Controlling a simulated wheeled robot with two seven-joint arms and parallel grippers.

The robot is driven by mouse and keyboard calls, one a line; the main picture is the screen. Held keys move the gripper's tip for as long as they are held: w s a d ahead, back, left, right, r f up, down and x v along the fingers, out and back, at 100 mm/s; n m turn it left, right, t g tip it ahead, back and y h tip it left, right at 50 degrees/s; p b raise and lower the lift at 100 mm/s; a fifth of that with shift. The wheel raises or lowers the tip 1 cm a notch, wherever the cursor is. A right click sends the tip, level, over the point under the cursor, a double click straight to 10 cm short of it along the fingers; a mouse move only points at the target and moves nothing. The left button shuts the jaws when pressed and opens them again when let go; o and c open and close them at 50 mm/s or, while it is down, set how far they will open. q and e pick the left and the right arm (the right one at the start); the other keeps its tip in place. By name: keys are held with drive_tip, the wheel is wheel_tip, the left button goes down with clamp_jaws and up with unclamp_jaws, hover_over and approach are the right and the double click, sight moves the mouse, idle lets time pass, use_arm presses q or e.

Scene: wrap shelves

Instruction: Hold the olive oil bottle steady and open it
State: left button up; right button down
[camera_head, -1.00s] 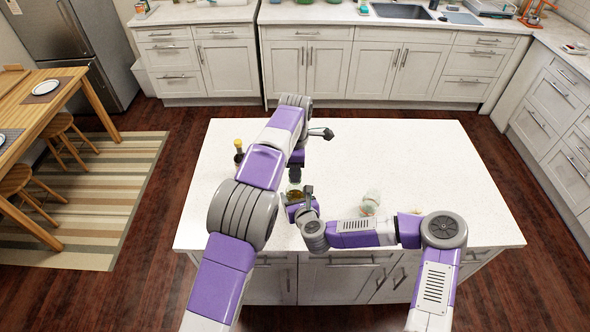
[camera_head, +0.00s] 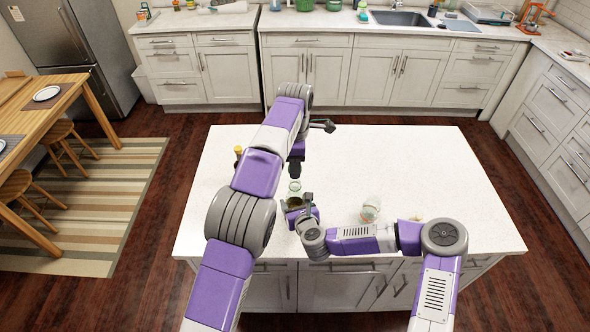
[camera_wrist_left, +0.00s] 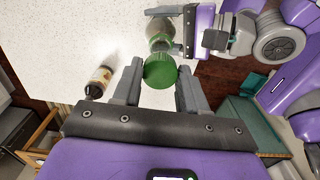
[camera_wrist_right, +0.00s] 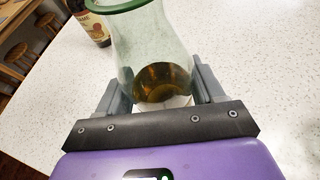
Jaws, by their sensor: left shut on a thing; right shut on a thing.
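The olive oil bottle (camera_head: 295,188) is clear glass with amber oil in the bottom and stands upright on the island. My right gripper (camera_head: 292,204) is shut around its lower body; the right wrist view shows the glass bottle (camera_wrist_right: 155,50) between the fingers and a green rim at its top. My left gripper (camera_head: 295,173) is above the bottle, with a small gap below its fingers in the head view. In the left wrist view, a green cap (camera_wrist_left: 160,71) sits between the left fingers, overlapping the bottle (camera_wrist_left: 160,32). The cap is hidden in the head view.
A dark bottle with a yellow top (camera_head: 238,151) stands to the left, partly behind my left arm; its label shows in the right wrist view (camera_wrist_right: 93,25). A glass jar (camera_head: 370,208) is right of the bottle. The island's back and right (camera_head: 420,165) are clear.

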drive_tip(key=shift+c, duration=0.3)
unclamp_jaws()
